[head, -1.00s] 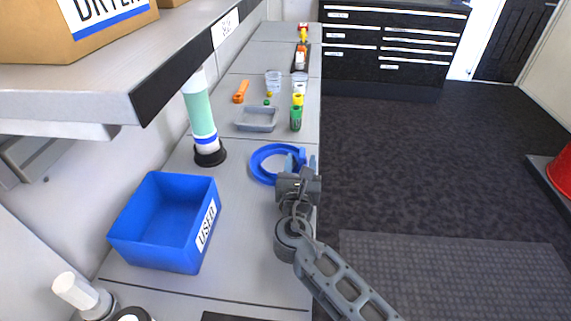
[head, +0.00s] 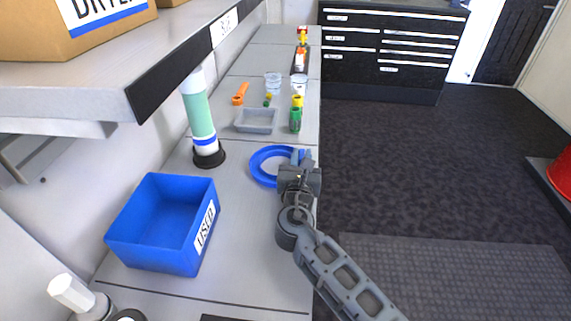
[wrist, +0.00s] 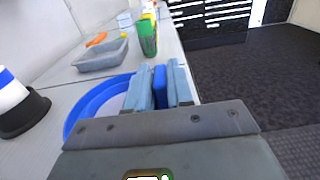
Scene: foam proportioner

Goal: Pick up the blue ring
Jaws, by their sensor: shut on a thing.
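The blue ring (head: 257,168) is at the right side of the grey bench, to the right of the clear-and-green cylinder. My gripper (head: 303,157) is at the ring's right side. In the wrist view my gripper (wrist: 160,88) is shut on the ring's wall, with a piece of blue between its two grey fingers. The ring (wrist: 88,103) curves away to the left of the fingers. Its near part is hidden behind the gripper body. I cannot tell whether the ring is touching the bench or slightly above it.
A blue bin (head: 130,235) labelled USED stands at the near left. A green-filled cylinder (head: 197,115) stands upright on a black base. A grey tray (head: 256,121) and green bottle (head: 295,119) are beyond the ring. A shelf (head: 120,85) overhangs the left side.

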